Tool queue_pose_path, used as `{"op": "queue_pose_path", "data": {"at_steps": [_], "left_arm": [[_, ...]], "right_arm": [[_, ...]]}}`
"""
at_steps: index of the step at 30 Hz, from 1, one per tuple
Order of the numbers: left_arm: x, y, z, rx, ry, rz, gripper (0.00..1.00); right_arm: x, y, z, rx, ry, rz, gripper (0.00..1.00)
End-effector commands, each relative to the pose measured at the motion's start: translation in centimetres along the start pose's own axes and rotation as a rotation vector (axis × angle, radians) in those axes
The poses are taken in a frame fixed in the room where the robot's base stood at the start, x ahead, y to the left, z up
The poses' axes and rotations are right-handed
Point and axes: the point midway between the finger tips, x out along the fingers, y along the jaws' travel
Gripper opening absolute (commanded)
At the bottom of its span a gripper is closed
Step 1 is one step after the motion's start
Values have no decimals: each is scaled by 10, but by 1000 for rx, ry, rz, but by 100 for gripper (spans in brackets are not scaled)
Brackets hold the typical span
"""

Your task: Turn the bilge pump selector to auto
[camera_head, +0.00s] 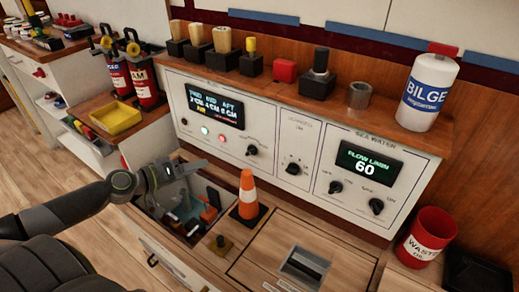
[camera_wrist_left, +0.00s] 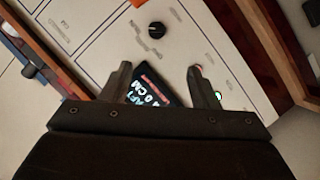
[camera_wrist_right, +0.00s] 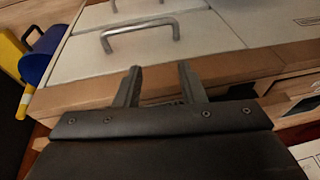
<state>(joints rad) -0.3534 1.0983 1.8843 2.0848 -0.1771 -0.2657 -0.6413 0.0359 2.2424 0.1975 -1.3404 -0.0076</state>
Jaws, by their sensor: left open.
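The bilge panel (camera_head: 215,125) has a dark level display (camera_head: 214,106), indicator lights below it, and a black selector knob (camera_head: 252,150) at its lower right. The knob's setting and small labels are too small to read. The knob also shows in the left wrist view (camera_wrist_left: 156,29), beyond the fingertips and apart from them. My left gripper (camera_head: 194,172) is open and empty, in front of the panel and above the open drawer (camera_head: 150,208). The display (camera_wrist_left: 152,90) shows between its fingers. My right gripper (camera_wrist_right: 160,70) is open and empty near a cabinet front with metal handles (camera_wrist_right: 140,35).
An orange cone (camera_head: 248,190) stands in front of the panel, right of the left gripper. A sea water panel (camera_head: 368,180) with a display and two knobs is to the right. A red waste bin (camera_head: 425,236) stands at the right. A yellow tray (camera_head: 115,119) lies at the left.

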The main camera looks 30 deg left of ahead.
Motion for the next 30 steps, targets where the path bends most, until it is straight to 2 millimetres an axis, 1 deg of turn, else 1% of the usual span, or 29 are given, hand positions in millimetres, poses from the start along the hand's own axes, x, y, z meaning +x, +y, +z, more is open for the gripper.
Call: {"op": "queue_pose_path", "data": {"at_steps": [8, 17, 23, 30], "left_arm": [[6, 5, -1, -4, 0, 13, 55], [26, 5, -1, -5, 0, 12, 55], [54, 5, -1, -8, 1, 13, 55], [98, 4, 0, -8, 0, 12, 55]], "right_arm": [[0, 1, 2, 1, -12, 5, 36], [6, 5, 6, 4, -48, 25, 36], [11, 9, 11, 5, -76, 41, 36], [15, 11, 15, 5, -93, 49, 36]]}}
